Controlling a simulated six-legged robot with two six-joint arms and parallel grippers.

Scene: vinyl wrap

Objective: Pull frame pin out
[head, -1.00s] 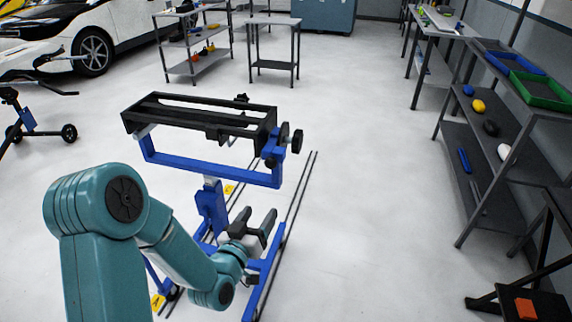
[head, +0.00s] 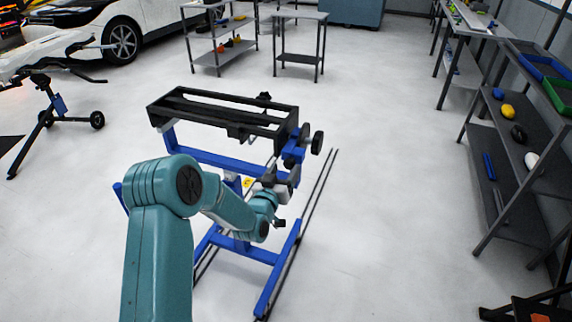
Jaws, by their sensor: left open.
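A blue stand (head: 190,156) carries a black rectangular frame (head: 180,120) on top. Black round knobs (head: 317,143) stick out at the frame's right end, beside a blue bracket. I cannot tell for sure which of these small parts is the frame pin. My left gripper (head: 282,177) is open and close below the bracket at the frame's right end. It partly overlaps the stand in the picture, and I cannot tell whether it touches. My right gripper is not in view.
A grey shelf rack (head: 500,205) with small coloured items stands at the right. Grey carts (head: 300,58) and a white car (head: 85,28) are behind. A tripod-like stand (head: 60,105) is at the left. The floor around the blue stand is mostly clear.

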